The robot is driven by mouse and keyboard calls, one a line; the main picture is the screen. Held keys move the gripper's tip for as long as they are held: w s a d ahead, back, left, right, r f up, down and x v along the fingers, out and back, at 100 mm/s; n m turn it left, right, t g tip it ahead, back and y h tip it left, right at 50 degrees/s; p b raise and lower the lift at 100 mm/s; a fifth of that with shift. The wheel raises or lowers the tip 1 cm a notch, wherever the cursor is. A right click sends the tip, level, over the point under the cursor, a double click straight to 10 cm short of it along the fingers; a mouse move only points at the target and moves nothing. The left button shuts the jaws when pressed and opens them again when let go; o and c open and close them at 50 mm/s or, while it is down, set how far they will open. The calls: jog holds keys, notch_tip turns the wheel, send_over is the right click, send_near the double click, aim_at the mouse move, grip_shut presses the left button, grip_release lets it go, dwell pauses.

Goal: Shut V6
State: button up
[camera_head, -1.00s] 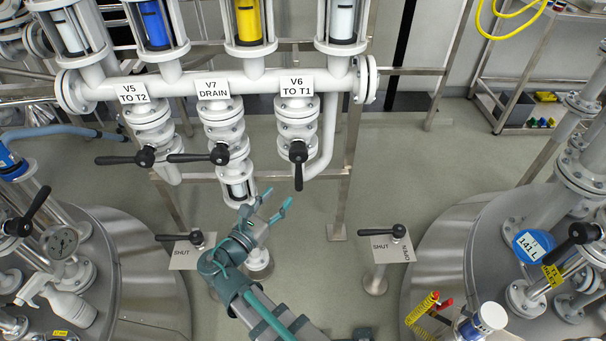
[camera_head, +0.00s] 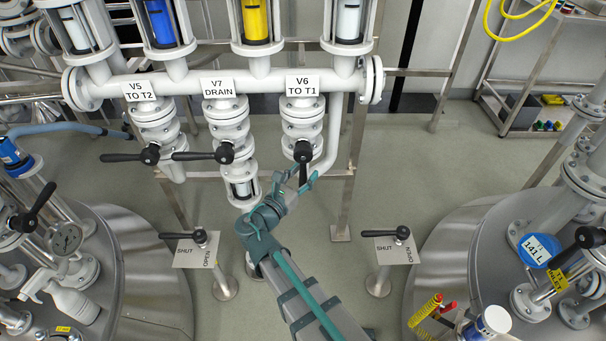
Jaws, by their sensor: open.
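Valve V6 (camera_head: 302,118) hangs below the white manifold, under its label "V6 TO T1". Its black lever (camera_head: 303,168) points straight down, in line with the pipe. My teal gripper (camera_head: 294,177) is open at the lower part of this lever, with a finger showing on either side of it in the picture. I cannot tell whether a finger touches the lever. Nothing is held.
V5's lever (camera_head: 128,156) and V7's lever (camera_head: 200,155) point left, crosswise, close to the left of V6. Two SHUT/OPEN posts (camera_head: 395,250) (camera_head: 197,252) stand in front.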

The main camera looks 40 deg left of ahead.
grip_shut()
dwell(0.3)
